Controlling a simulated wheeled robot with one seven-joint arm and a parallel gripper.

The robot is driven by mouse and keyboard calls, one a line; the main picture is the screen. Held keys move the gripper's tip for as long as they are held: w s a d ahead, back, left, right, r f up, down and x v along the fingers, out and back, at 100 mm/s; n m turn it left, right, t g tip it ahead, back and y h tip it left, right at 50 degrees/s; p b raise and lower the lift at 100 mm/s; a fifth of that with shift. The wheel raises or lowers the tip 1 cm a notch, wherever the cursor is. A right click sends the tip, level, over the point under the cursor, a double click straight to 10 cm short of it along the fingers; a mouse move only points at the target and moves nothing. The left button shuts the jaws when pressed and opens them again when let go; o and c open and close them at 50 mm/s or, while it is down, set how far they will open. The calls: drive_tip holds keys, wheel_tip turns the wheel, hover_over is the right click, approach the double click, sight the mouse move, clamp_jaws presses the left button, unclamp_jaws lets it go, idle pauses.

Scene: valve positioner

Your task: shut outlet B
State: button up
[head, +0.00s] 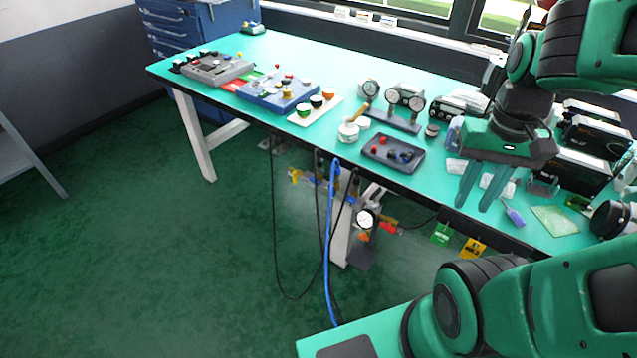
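Below the table's front edge hang small valves and fittings, too small for any outlet lettering to be read. One has a yellow handle (294,176) at the left. Another has a red handle (389,227) at the right, beside a round white-faced gauge (366,218). I cannot tell which fitting is outlet B or whether it is open. My gripper (474,207) is over the right part of the table's front edge, pointing down. Its two fingers are apart with nothing between them. It is well to the right of the valves and touches none.
A blue hose (328,250) and black cables hang in front of the valves. A green tag (441,234) and a yellow tag (473,247) hang off the table edge (255,122). A dark tray (393,154) and gauges stand on top. The floor at left is clear.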

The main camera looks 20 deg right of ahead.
drive_tip(key=shift+w, duration=0.4)
drive_tip(key=w+f+m+g+h, duration=0.1)
drive_tip(key=w+f+g+h, duration=0.15)
drive_tip(key=w+f, duration=0.45)
drive_tip(key=n+t+h, duration=0.3)
drive_tip(key=t+h, duration=0.9)
drive_tip(key=t, duration=0.1)
approach(332, 190)
drive_tip(key=x, duration=0.7)
drive_tip(key=shift+w+r, duration=0.1)
drive_tip(key=shift+w, duration=0.4)
drive_tip(key=shift+c, duration=0.4)
